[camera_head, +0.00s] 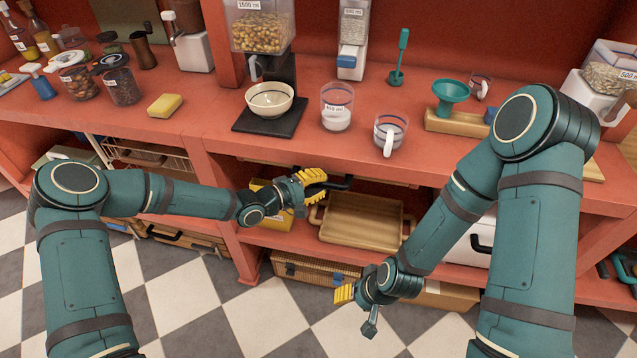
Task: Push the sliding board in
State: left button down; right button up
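A thin wooden edge (398,182) shows just under the front of the red counter; it looks like the sliding board, most of it hidden beneath the counter. A dark bar, possibly its handle, lies at my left gripper (318,186). This gripper has yellow finger pads and is just below the counter's front edge. I cannot tell whether its fingers are closed on the bar. My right gripper (358,308) hangs low in front of the shelving, its fingers apart and empty, well away from the board.
On the counter (220,130) stand a bowl (270,98) under a dispenser, a glass canister (337,108), a striped mug (389,134) and a yellow sponge (165,105). A wooden tray (345,231) and a wicker case (305,269) sit below. The checkered floor in front is clear.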

pick_arm(q)
jog(key=c, duration=0.8)
grip_release()
jog(key=shift+w+r, duration=0.15)
jog(key=shift+w, duration=0.05)
jog(key=shift+c, duration=0.2)
jog(key=shift+d, duration=0.1)
jog(key=v, duration=1.2)
jog(key=s+d+f+m+g+y, duration=0.2)
jog(key=s+f+y, duration=0.4)
jog(key=s+f, duration=0.3)
jog(key=s+a+f+m+g+y, duration=0.3)
jog(key=s+f, duration=0.3)
jog(key=s, duration=0.4)
jog(key=shift+s+a+f+m+g+y, duration=0.3)
jog(key=shift+a+f+m+g+y, duration=0.1)
jog(key=shift+a+g+y, duration=0.35)
